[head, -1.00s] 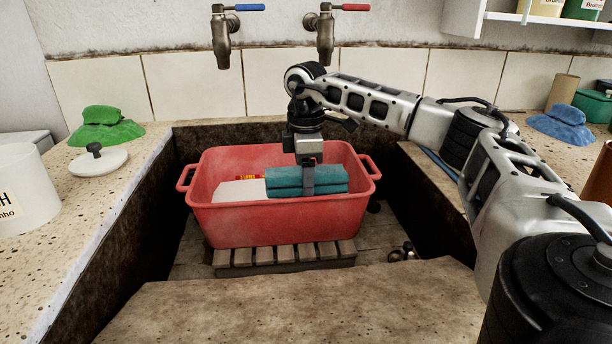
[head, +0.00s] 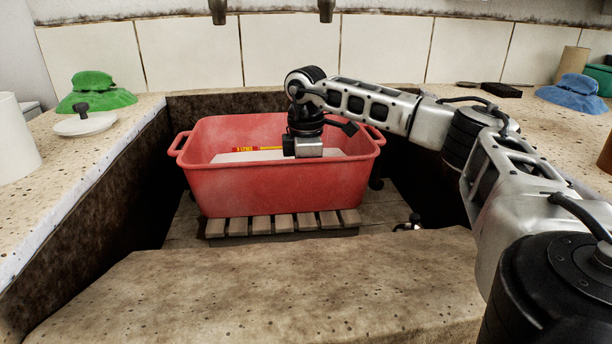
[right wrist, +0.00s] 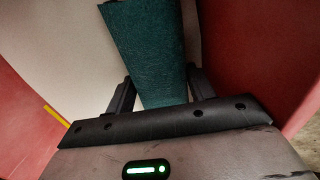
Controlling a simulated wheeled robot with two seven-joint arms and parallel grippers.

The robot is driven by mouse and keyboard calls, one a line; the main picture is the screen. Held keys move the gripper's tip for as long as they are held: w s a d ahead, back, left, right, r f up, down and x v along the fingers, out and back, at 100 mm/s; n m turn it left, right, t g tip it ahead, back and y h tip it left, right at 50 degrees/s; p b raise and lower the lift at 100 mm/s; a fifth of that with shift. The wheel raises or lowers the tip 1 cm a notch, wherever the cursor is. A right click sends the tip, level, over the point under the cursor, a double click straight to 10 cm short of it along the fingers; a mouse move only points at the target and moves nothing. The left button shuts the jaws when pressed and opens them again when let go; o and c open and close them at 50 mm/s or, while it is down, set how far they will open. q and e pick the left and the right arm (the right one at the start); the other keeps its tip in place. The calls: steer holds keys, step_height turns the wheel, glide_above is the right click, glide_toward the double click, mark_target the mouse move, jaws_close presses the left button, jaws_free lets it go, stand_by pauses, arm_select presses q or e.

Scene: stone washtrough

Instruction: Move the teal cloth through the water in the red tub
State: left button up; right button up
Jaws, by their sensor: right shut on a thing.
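The red tub (head: 275,189) stands on a slatted wooden rack inside the stone trough. My right gripper (head: 306,147) points down inside the tub, right of its middle, with its fingers hidden behind the front wall. The teal cloth is hidden in the head view. In the right wrist view the teal cloth (right wrist: 150,50) is between the fingers of my right gripper, which is shut on it. A pale surface (right wrist: 72,50) lies beyond the cloth inside the tub; I cannot tell where the water's surface is. My left gripper is not in view.
A green cloth (head: 95,93) and a white lid (head: 84,124) lie on the left ledge, with a white container (head: 14,140) nearer. A blue cloth (head: 574,92) lies on the right ledge. Two taps (head: 326,10) hang above the tub. The front ledge (head: 260,280) is clear.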

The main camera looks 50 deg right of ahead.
steer(key=shift+s+a+f, duration=0.1)
steer(key=shift+a+f, duration=0.05)
steer(key=shift+f, duration=0.35)
steer(key=shift+w+a+r+p, duration=0.1)
steer(key=shift+w+a+p, duration=0.45)
steer(key=shift+w+a, duration=0.45)
steer(key=shift+a, duration=0.2)
steer(key=s+d+p, duration=0.1)
steer(key=d, duration=0.1)
steer(key=s+d, duration=0.2)
steer(key=shift+s+r+p, duration=0.1)
steer(key=shift+p, duration=0.3)
steer(key=shift+s+d, duration=0.35)
steer(key=shift+d, duration=0.1)
